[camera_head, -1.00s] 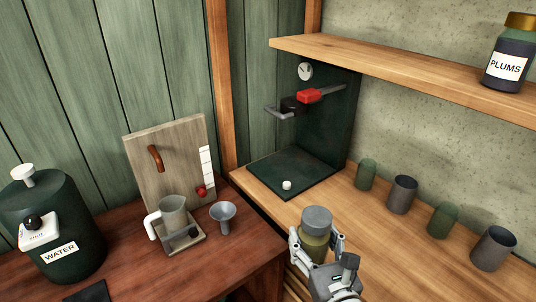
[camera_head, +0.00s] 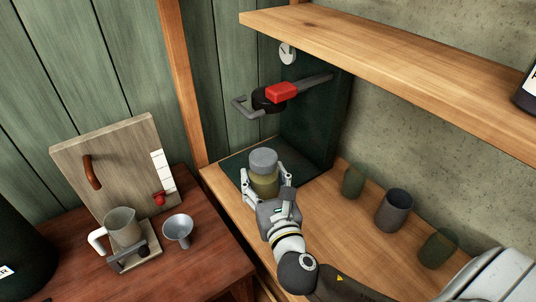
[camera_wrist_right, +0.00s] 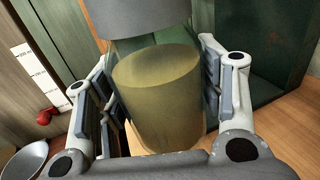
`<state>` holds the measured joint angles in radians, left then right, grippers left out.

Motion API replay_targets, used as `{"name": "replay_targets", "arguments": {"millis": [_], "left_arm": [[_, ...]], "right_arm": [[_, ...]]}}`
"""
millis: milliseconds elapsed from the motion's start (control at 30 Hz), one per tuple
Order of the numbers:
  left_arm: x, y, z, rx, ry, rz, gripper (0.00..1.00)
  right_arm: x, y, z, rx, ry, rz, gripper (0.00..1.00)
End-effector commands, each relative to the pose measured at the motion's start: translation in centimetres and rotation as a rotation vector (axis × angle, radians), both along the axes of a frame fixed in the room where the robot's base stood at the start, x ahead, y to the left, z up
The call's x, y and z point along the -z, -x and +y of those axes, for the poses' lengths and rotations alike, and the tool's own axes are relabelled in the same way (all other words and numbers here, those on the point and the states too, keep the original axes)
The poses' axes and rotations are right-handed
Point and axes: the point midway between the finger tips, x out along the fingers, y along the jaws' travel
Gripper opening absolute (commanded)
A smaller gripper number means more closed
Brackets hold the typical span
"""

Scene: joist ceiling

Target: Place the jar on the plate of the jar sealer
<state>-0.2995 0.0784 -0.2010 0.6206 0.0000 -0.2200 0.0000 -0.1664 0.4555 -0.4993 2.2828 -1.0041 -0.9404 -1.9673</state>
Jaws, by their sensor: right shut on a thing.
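The jar (camera_head: 264,182) is glass with yellowish contents and a grey lid (camera_head: 263,160). My right gripper (camera_head: 265,190) is shut on it and holds it upright. In the right wrist view the jar (camera_wrist_right: 158,95) stands between the two fingers. The white disc on the plate is hidden. My left gripper is not in view.
Green and grey cups, including a grey cup (camera_head: 394,211), stand right of the sealer. A wooden shelf (camera_head: 400,80) overhangs the bench. On the red-brown table at left are a pitcher (camera_head: 122,228) and a funnel (camera_head: 178,229).

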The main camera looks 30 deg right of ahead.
Motion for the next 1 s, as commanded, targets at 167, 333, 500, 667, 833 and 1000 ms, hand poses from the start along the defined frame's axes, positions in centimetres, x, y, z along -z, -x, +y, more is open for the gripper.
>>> {"name": "replay_targets", "arguments": {"millis": [167, 333, 500, 667, 833, 1000], "left_arm": [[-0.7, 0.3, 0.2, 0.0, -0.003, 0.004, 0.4], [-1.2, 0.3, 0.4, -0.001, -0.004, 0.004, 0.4], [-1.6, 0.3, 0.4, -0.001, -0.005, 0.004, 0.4], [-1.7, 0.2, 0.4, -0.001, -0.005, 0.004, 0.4], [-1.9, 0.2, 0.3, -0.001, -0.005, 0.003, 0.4], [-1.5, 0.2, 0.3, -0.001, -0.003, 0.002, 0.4]], "right_arm": [[-0.4, -3.8, -2.4, 0.002, 0.004, -0.006, 0.2], [-0.4, -7.6, -4.7, 0.002, 0.005, -0.006, 0.2], [-0.3, -10.9, -6.7, 0.001, 0.002, -0.005, 0.2], [-0.3, -12.9, -7.9, -0.001, 0.001, -0.004, 0.2], [-0.3, -14.4, -8.9, 0.0, 0.002, -0.005, 0.2], [1.2, -14.8, -9.1, -0.001, 0.0, -0.001, 0.2]]}}
